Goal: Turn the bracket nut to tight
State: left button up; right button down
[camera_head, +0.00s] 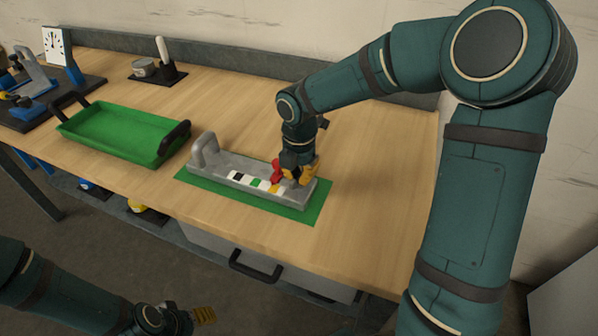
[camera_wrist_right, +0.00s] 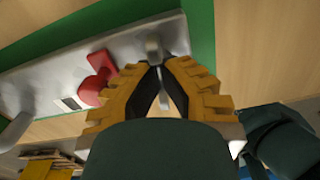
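The grey bracket (camera_head: 210,168) lies on a green mat (camera_head: 318,200) on the bench, with an upright loop at its left end. A row of black, white, green and yellow patches (camera_head: 254,182) marks its front. A red piece (camera_head: 277,170) stands beside my right gripper (camera_head: 303,178); it also shows in the right wrist view (camera_wrist_right: 97,80). My right gripper points down at the bracket's right end. In the right wrist view its fingertips (camera_wrist_right: 158,68) close around a small grey upright piece, apparently the bracket nut (camera_wrist_right: 154,47). My left gripper (camera_head: 204,315) hangs low, away from the bench.
An empty green tray (camera_head: 122,134) with dark handles stands left of the mat. A dark base with blue and grey parts (camera_head: 35,80) and a dial card (camera_head: 53,45) are at the far left. Bench room right of the mat is clear.

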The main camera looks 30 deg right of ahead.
jog(key=m+p, duration=0.1)
jog(key=m, duration=0.3)
jog(key=shift+m, duration=0.3)
jog(key=m, duration=0.5)
jog(key=shift+p, duration=0.4)
jog(key=m, duration=0.6)
jog(key=shift+m, duration=0.4)
jog(key=c, duration=1.2)
grip_release()
